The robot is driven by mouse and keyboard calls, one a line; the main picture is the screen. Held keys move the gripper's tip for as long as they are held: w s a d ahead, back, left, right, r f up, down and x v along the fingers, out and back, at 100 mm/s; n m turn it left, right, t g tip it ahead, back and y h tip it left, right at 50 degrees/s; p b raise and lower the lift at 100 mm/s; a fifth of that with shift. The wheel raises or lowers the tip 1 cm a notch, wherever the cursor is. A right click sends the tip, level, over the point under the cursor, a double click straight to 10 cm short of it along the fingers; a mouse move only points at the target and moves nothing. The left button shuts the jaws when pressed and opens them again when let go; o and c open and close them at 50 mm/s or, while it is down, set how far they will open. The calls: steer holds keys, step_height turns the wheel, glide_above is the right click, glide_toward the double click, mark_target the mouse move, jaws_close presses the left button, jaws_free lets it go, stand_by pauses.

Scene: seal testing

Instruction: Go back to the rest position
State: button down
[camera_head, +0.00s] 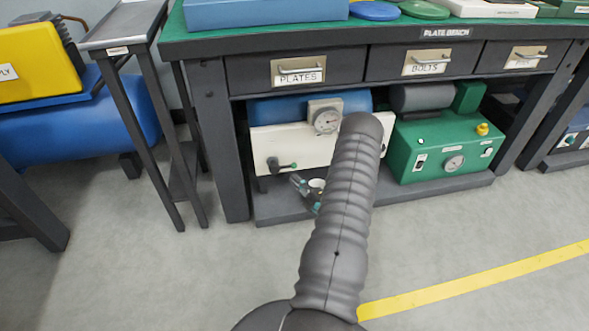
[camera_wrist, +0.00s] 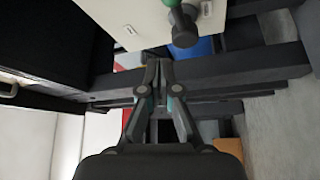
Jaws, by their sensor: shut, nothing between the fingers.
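My gripper (camera_wrist: 160,88) shows in the wrist view, with its two fingers close together and nothing between them. It points toward dark bench bars and a white panel with a green-and-dark fitting (camera_wrist: 182,22). In the head view my grey ribbed arm reaches up from the bottom middle toward the plate bench (camera_head: 212,140). Part of my gripper (camera_head: 308,190) shows small beside the arm, in front of the bench's lower shelf; its fingertips are hard to make out there.
A white unit with a gauge (camera_head: 290,148) and a green machine (camera_head: 445,145) stand on the lower shelf. A narrow dark stand (camera_head: 125,25) and a blue tank (camera_head: 65,130) are at left. The floor in front is clear, with a yellow line (camera_head: 470,282).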

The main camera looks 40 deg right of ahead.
steer(key=shift+s+a+f, duration=0.25)
steer(key=shift+s+f, duration=0.1)
steer(key=shift+s, duration=0.2)
steer(key=shift+s+a+f, duration=0.2)
steer(key=shift+s+f, duration=0.1)
steer(key=shift+s, duration=0.25)
